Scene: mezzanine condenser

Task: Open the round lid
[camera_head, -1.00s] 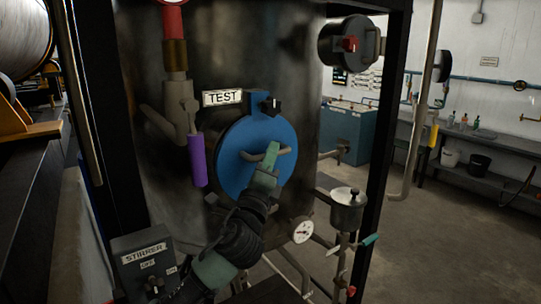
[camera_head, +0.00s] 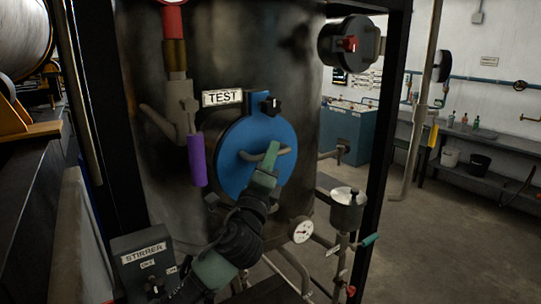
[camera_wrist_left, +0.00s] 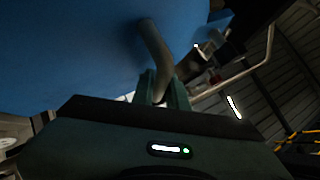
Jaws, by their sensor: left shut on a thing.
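The round blue lid (camera_head: 235,165) sits on the front of the dark metal tank, under the "TEST" sign. It has a grey bar handle (camera_head: 284,152) across its middle and a black knob (camera_head: 270,106) at its top edge. My left gripper (camera_head: 268,162) is shut on the handle. In the left wrist view the handle (camera_wrist_left: 154,45) runs down from the blue lid (camera_wrist_left: 70,50) to between the fingers of my gripper (camera_wrist_left: 160,92). The lid appears to lie against its opening. My right gripper is not in view.
A purple-handled valve (camera_head: 196,160) hangs just left of the lid. A stirrer switch box (camera_head: 145,262) is at lower left. A gauge (camera_head: 301,230) and a small metal pot (camera_head: 346,210) are at lower right. Open floor (camera_head: 420,240) lies right of the frame post.

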